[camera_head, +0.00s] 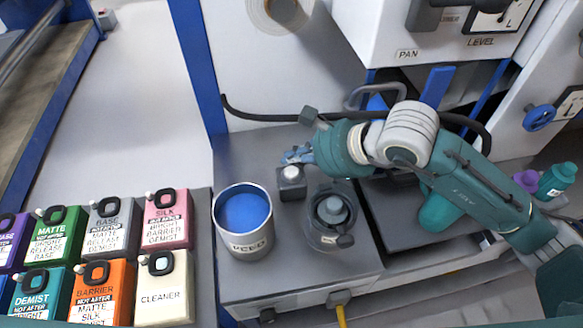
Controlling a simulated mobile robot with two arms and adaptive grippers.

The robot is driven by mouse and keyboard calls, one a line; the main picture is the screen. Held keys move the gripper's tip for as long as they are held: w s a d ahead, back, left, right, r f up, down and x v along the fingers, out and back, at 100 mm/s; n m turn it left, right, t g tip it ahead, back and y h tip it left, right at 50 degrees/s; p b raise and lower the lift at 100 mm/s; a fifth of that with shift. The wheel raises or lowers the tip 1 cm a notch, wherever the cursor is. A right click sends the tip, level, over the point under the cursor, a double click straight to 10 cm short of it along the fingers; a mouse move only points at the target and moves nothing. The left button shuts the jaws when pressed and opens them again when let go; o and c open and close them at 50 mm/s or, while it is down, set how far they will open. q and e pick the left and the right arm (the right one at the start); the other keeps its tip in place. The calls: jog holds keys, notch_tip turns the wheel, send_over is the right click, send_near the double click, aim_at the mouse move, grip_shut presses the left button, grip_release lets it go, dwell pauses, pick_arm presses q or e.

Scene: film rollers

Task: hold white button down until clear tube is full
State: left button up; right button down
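The white button (291,173) sits on top of a small dark box on the grey bench. My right arm comes in from the right, and my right gripper (297,156) is just behind the button in the picture, its fingertips close to it. I cannot tell whether they touch the button, and the fingers are too small to tell open from shut. I cannot make out a clear tube for certain. A metal can labelled FEED (247,246), with blue liquid in it, stands left of the box. My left gripper is out of view.
A dark round pump-like fitting (333,212) stands right of the button box. Several labelled jugs, such as CLEANER (163,290), stand at the lower left. A black hose (265,117) runs behind the bench. A gauge marked LEVEL (492,18) is at the upper right.

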aim_at(293, 174)
jog(key=shift+r+p, duration=0.7)
jog(key=shift+r, duration=1.3)
jog(key=shift+f, duration=0.15)
